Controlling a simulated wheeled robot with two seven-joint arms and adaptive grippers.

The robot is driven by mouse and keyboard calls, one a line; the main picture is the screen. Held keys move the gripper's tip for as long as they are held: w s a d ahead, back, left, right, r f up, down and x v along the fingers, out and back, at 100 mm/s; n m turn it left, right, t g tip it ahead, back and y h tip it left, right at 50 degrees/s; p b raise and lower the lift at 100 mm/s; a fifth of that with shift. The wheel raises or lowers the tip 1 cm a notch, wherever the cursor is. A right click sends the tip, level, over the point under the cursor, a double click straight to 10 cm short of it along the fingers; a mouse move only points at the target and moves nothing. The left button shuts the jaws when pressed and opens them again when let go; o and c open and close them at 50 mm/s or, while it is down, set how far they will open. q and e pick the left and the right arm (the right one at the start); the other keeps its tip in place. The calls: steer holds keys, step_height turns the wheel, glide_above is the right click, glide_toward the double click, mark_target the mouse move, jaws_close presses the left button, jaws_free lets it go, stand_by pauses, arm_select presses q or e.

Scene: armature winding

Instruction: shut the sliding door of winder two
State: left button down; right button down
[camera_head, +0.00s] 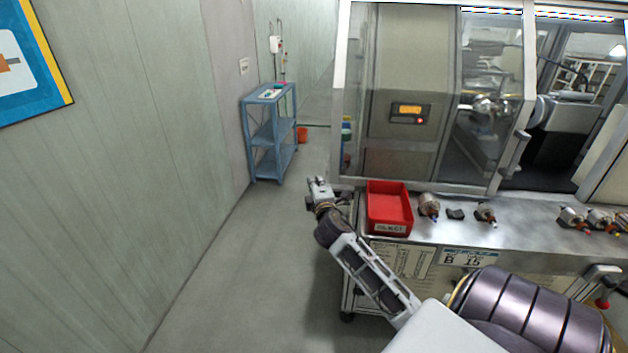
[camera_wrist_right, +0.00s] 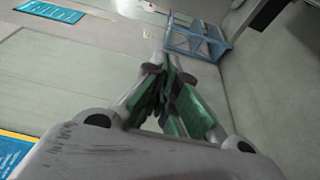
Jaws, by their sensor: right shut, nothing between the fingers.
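The winder (camera_head: 400,60) stands behind the bench at the right of the head view; I see no number on it. Its framed clear sliding door (camera_head: 478,100) has an upright grey handle (camera_head: 514,150) at its right edge. The door stands open, with an open gap (camera_head: 550,145) to the right of the handle. My right gripper (camera_head: 318,184) is shut and empty, left of the bench and well away from the handle. In the right wrist view its green-padded fingers (camera_wrist_right: 168,72) meet. My left gripper is not in view.
A red bin (camera_head: 388,210) and several armatures (camera_head: 430,205) sit on the metal bench (camera_head: 460,228) in front of the machine. A blue shelf (camera_head: 270,130) stands by the wall (camera_head: 120,170). The floor (camera_head: 250,260) between wall and bench is clear.

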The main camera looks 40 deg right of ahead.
steer(key=shift+v, duration=1.2)
